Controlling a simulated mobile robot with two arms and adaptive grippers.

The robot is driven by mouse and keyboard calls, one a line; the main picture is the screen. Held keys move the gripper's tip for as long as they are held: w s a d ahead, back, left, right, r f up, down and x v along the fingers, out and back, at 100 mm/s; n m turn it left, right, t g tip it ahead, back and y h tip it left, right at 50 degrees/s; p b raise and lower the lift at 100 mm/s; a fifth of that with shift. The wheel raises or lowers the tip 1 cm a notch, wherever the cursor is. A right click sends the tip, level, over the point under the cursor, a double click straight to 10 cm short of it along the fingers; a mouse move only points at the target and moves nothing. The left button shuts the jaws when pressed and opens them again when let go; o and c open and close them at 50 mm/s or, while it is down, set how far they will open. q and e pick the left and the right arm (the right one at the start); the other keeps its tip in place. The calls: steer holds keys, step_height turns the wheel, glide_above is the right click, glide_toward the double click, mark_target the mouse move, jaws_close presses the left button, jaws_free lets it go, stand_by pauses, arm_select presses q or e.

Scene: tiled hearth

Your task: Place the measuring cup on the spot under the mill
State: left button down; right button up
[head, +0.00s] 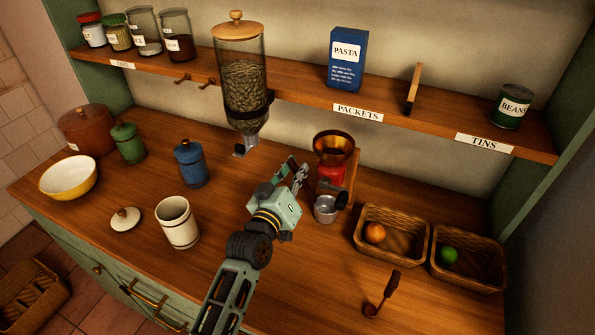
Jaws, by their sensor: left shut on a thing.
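The measuring cup (325,210) looks like a small grey metal cup with a dark part at its upper right. It appears upright at the foot of the red mill (330,174), which has an amber funnel on top. I cannot tell whether the cup is exactly on the spot, which I cannot make out. My left gripper (300,172) is left of the mill, up and left of the cup. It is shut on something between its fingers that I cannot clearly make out. My right gripper is not in view.
A tall bean dispenser (243,85) stands behind left. A blue canister (190,163) and cream jar (177,223) are left of the arm. Two baskets (362,245) (500,270) sit right, with a brown scoop (381,294) in front. The shelf (300,97) overhangs the counter's back.

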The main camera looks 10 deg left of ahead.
arm_select(q)
steer(key=shift+f, duration=0.2)
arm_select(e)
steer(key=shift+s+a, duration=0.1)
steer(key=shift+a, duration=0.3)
arm_select(q)
steer(key=c, duration=1.8)
jaws_free()
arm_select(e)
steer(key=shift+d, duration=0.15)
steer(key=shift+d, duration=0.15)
arm_select(q)
steer(key=shift+s, duration=0.25)
steer(key=s, duration=0.3)
steer(key=s+a+b, duration=0.1)
steer(key=s, duration=0.3)
steer(key=s+a, duration=0.1)
steer(key=s, duration=0.3)
steer(key=shift+s+a+b, duration=0.15)
steer(key=shift+b, duration=0.25)
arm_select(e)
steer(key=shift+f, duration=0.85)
arm_select(q)
steer(key=shift+r, duration=0.2)
